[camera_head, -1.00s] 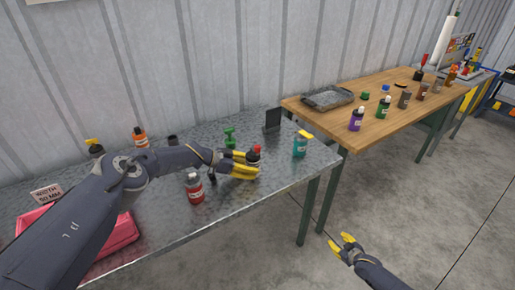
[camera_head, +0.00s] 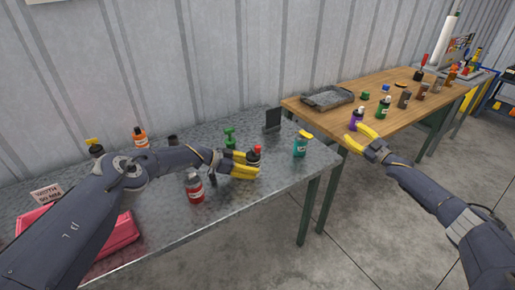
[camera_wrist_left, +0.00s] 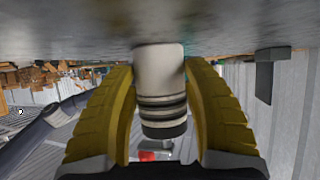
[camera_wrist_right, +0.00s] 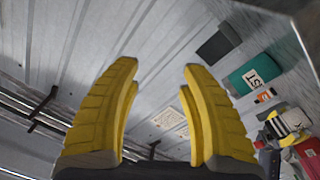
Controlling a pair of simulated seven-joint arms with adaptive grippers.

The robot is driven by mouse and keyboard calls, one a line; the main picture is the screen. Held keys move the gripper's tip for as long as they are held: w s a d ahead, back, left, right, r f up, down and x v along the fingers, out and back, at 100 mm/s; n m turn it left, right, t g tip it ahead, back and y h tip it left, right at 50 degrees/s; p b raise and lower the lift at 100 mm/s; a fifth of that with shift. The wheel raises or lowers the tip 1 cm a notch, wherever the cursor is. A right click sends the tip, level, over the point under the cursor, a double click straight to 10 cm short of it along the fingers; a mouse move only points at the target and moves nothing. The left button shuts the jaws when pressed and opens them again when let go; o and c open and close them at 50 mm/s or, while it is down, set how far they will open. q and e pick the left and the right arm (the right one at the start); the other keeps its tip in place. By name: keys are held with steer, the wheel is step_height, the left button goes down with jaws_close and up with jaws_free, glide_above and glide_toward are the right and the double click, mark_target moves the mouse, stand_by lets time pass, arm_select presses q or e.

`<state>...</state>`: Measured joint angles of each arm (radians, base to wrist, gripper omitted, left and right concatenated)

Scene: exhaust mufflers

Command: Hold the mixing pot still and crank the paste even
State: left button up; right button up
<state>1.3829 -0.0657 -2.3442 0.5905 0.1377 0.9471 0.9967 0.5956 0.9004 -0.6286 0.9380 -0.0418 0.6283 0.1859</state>
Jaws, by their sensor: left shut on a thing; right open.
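The mixing pot (camera_head: 254,155), small and dark with a reddish top in the head view, stands near the front of the metal table. My left gripper (camera_head: 250,165) is shut on it, a yellow finger on each side. In the left wrist view the held pot (camera_wrist_left: 160,75) shows a pale body and dark bands, with its base at the tabletop. My right gripper (camera_head: 358,137) is open and empty, in the air right of the metal table's end. In the right wrist view nothing is between its fingers (camera_wrist_right: 160,65).
A red bottle (camera_head: 194,188), green bottle (camera_head: 229,138) and dark upright block (camera_head: 272,120) are also near. The wooden table (camera_head: 395,112) with several bottles stands behind my right gripper.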

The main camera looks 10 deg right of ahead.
steer(key=w+a+r+n+g+y, duration=0.2)
steer(key=a+r+n+y, duration=0.15)
steer(key=a+n, duration=0.35)
steer(key=w+a+r+n+g+y, duration=0.15)
steer(key=a+n+y, duration=0.3)
steer(key=a, duration=0.45)
step_height(320, 180, up, 10)
steer(key=m+g+h, duration=1.3)
steer(key=m+g, duration=0.2)
steer(key=m, duration=1.2)
glide_above(258, 146)
steer(key=shift+n, duration=0.25)
step_height(258, 146, down, 11)
steer(key=shift+a+f, duration=0.1)
steer(key=shift+f, duration=0.05)
jaws_close()
